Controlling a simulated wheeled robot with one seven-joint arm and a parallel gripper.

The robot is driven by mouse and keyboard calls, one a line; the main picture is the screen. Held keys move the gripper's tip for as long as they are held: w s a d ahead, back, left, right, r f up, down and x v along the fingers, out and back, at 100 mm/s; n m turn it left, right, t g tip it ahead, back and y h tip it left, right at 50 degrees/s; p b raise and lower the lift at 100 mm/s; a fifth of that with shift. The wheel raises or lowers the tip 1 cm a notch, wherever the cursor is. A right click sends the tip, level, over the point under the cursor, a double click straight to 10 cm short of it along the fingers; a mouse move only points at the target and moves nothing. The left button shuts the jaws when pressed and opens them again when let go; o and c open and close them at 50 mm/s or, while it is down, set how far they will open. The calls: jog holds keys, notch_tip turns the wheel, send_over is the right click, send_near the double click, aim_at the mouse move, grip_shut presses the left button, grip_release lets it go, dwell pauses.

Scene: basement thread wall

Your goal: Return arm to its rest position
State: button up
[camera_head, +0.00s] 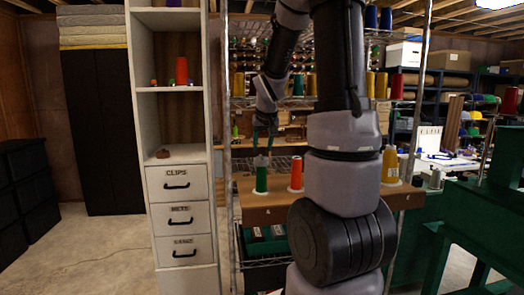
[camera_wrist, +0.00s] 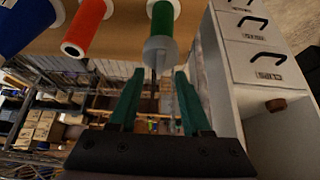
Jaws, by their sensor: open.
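My gripper (camera_head: 264,138) hangs above the green thread spool (camera_head: 261,179) in the head view, its green fingers pointing down. In the wrist view my gripper (camera_wrist: 158,76) is open, with the fingers apart and nothing held. The green spool (camera_wrist: 163,18) is ahead of them, its pale tip (camera_wrist: 160,50) pointing toward the gap. The spool stands upright on a wooden shelf board (camera_head: 262,207). Whether the fingers still overlap the tip's height is hard to tell.
A red-orange spool (camera_head: 296,174) and a yellow spool (camera_head: 390,167) stand on the same board. A white drawer cabinet (camera_head: 180,200) is close on the left. Wire rack posts (camera_head: 228,150) flank the shelf. A green bench (camera_head: 480,210) is at right.

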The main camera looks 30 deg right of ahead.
jog(key=v, duration=0.8)
jog(key=shift+s+r, duration=0.2)
jog(key=shift+r, duration=0.05)
jog(key=s+a+r+y, duration=0.2)
jog(key=s+a, duration=0.4)
jog(key=s, duration=0.4)
jog(key=s+a+r+m+t+y, duration=0.1)
jog(key=s+a, duration=0.6)
jog(key=s, duration=0.3)
jog(key=shift+a+r+y, duration=0.3)
jog(key=shift+r+y, duration=0.1)
